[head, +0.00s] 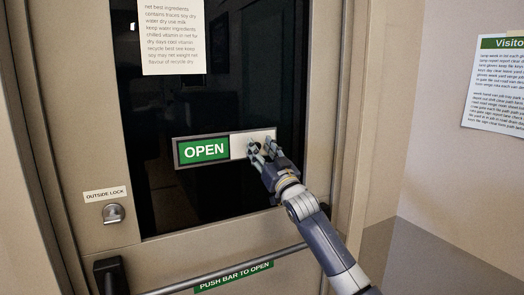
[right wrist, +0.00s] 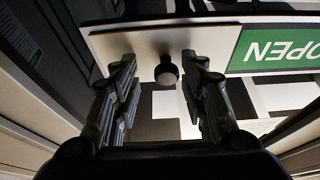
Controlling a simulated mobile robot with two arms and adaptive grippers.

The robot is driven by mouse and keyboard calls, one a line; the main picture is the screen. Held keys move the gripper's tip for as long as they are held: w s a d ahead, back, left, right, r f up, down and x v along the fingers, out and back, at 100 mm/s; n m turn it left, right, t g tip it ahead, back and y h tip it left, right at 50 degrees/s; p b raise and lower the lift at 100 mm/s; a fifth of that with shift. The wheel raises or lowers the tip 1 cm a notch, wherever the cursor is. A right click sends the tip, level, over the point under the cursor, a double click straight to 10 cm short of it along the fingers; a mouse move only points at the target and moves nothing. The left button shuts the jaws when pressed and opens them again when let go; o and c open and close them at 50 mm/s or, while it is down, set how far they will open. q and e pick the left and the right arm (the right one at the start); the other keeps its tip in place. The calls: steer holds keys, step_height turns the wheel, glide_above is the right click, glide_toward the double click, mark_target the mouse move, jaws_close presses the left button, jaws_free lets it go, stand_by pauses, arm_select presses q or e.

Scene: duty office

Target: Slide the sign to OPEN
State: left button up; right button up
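The sign (head: 176,154) is a dark-framed horizontal strip on the door's black glass. Its green OPEN face (head: 204,151) shows on the left in the head view. A pale sliding cover (head: 238,146) fills the right part. In the right wrist view the cover (right wrist: 120,44) carries a dark round knob (right wrist: 166,71), and the OPEN face (right wrist: 285,45) appears upside down. My right gripper (head: 261,147) is at the cover. Its two fingers are open, one on each side of the knob, with visible gaps. My left gripper is out of view.
A push bar (head: 240,268) crosses the door below, with a green label (head: 234,277). A lock (head: 113,213) sits at the lower left. A paper notice (head: 172,36) hangs above the sign. A visitor poster (head: 497,85) is on the right wall.

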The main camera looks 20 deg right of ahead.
steer(key=shift+s+a+f, duration=0.15)
steer(key=shift+s, duration=0.15)
steer(key=v, duration=1.1)
steer(key=shift+s+d, duration=0.15)
steer(key=shift+d, duration=0.05)
steer(key=shift+f, duration=0.15)
